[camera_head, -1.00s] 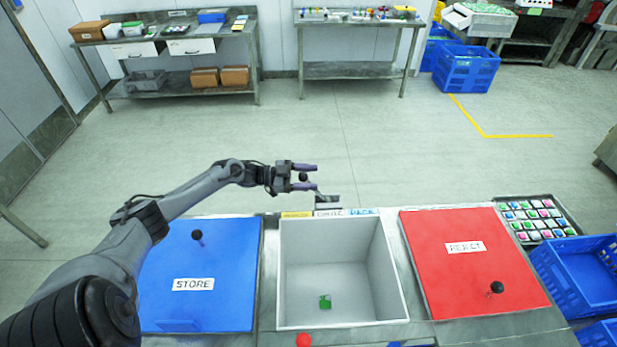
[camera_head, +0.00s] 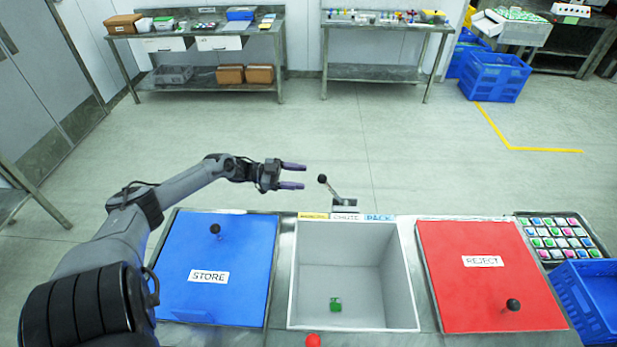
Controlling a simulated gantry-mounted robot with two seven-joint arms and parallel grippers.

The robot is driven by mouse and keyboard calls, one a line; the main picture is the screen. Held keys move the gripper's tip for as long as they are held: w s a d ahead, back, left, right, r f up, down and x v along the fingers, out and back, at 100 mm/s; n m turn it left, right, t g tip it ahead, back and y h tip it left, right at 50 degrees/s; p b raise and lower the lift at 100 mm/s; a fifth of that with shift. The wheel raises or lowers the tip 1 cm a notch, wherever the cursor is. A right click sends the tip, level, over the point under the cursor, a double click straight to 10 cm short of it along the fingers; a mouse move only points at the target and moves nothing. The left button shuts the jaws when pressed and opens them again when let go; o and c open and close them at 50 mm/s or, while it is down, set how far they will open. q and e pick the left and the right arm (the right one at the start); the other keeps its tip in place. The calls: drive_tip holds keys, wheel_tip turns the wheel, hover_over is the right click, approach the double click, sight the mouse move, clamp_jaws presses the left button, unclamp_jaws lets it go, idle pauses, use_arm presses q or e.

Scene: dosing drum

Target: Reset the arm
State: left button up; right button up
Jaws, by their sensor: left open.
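My left gripper (camera_head: 292,176) is open and empty, with its two purple fingers pointing right. It hangs above the back edge of the bench, to the left of a lever with a black ball knob (camera_head: 323,179), and apart from it. The lever leans up and left from its metal base behind the grey bin. My right gripper is not in view.
A blue STORE lid (camera_head: 180,248) lies left and a red REJECT lid (camera_head: 450,295) right, each with a black knob. A red ball (camera_head: 313,340) sits in front. A tray of colored blocks (camera_head: 560,238) stands right.

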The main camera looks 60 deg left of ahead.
use_arm(q)
drive_tip(key=shift+s+a, duration=0.2)
drive_tip(key=shift+s, duration=0.2)
